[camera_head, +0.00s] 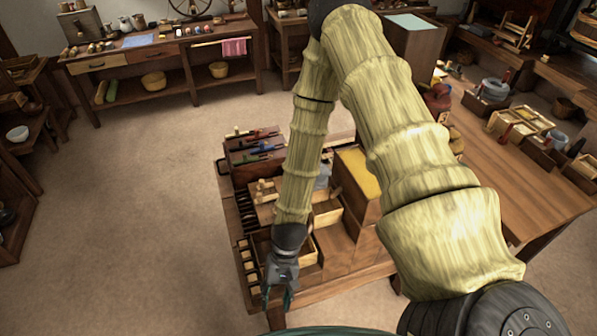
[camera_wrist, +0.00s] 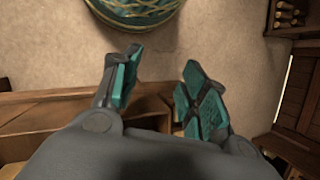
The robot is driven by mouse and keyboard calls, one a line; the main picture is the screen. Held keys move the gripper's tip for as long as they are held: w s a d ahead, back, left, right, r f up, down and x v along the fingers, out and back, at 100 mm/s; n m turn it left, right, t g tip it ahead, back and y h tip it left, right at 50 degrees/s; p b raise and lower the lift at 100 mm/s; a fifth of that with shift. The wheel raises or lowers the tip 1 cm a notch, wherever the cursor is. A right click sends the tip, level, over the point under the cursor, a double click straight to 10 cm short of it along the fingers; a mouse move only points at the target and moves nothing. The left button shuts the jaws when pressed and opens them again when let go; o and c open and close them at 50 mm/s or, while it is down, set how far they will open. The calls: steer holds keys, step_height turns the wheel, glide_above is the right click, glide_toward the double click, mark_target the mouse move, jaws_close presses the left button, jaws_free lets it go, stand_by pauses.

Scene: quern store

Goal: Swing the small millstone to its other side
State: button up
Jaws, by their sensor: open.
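My gripper (camera_head: 278,296) hangs fingers-down at the near edge of the wooden workbench (camera_head: 340,285) in the head view. In the wrist view the two teal-padded fingers of my gripper (camera_wrist: 163,68) are spread apart with nothing between them. A small round grey thing (camera_head: 495,88) stands on the right table, far from my gripper; I cannot tell whether it is the small millstone. No millstone shows clearly in either view. My arm hides part of the workbench and of the right table.
The workbench carries tool racks (camera_head: 255,150), open wooden boxes and a yellow-topped box (camera_head: 358,172). The long right table (camera_head: 530,190) holds trays and jars at its far end. A side table (camera_head: 160,52) stands at the back left. The floor (camera_head: 140,210) on the left is clear.

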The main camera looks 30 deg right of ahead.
steer(key=shift+n+t, duration=0.4)
steer(key=shift+n, duration=0.1)
steer(key=w+r+p, duration=0.1)
steer(key=w+r, duration=0.1)
steer(key=w, duration=0.1)
steer(key=w+r, duration=0.2)
steer(key=w, duration=0.1)
steer(key=w+r+p, duration=0.1)
steer(key=w+r, duration=0.1)
steer(key=w, duration=0.2)
steer(key=shift+w+d+r+p, duration=0.1)
steer(key=shift+d+r+p, duration=0.2)
steer(key=shift+p, duration=0.05)
steer(key=w+d+r+n+h, duration=0.1)
steer(key=w+d+r+n, duration=0.2)
steer(key=w+d, duration=0.3)
steer(key=w+d+r+n+t+h+p, duration=0.1)
steer(key=w+d+r+n, duration=0.2)
steer(key=w+d, duration=0.3)
steer(key=w+d+r+n+h, duration=0.2)
steer(key=w+d+r, duration=0.3)
steer(key=d, duration=0.9)
steer(key=shift+w+r+n+t+p, duration=0.15)
steer(key=shift+w+n+t+p, duration=0.3)
steer(key=shift+n, duration=0.45)
steer(key=shift+d, duration=0.25)
steer(key=shift+f+p, duration=1.75)
steer(key=shift+f, duration=3.55)
steer(key=shift+w, duration=0.1)
jaws_close()
